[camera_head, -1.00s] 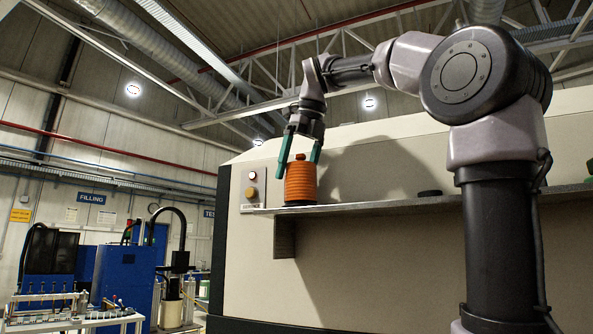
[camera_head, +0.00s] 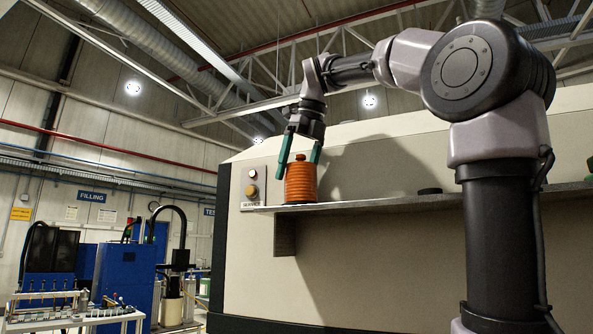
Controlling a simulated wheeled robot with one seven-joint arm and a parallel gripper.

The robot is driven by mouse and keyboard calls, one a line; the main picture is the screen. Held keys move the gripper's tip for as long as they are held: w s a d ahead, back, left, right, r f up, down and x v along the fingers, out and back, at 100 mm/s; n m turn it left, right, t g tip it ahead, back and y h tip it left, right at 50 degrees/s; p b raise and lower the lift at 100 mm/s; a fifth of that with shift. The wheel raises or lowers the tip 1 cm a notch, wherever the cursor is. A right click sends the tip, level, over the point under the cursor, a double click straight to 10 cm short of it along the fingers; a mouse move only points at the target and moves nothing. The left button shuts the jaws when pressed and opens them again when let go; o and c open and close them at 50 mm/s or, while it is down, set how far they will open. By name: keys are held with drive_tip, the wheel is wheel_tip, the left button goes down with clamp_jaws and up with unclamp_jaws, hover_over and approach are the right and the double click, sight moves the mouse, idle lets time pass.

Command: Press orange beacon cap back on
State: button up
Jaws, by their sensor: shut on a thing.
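The orange beacon cap (camera_head: 301,183) is a ribbed orange cylinder with a small knob on top. It stands upright at the left end of the grey shelf (camera_head: 370,204), above a thin dark base (camera_head: 299,204). My gripper (camera_head: 297,168) points down with its green fingers on either side of the cap, shut on it. I cannot tell whether the cap is fully seated on the dark base.
A small black disc (camera_head: 429,191) lies on the shelf to the right. A control panel with round buttons (camera_head: 252,190) is on the machine wall just left of the cap. My arm spans the right side. The shelf between cap and disc is clear.

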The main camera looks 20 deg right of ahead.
drive_tip(key=o, duration=1)
drive_tip(key=shift+r, duration=0.1)
drive_tip(key=shift+r, duration=3.7)
clamp_jaws()
drive_tip(key=shift+f, duration=0.25)
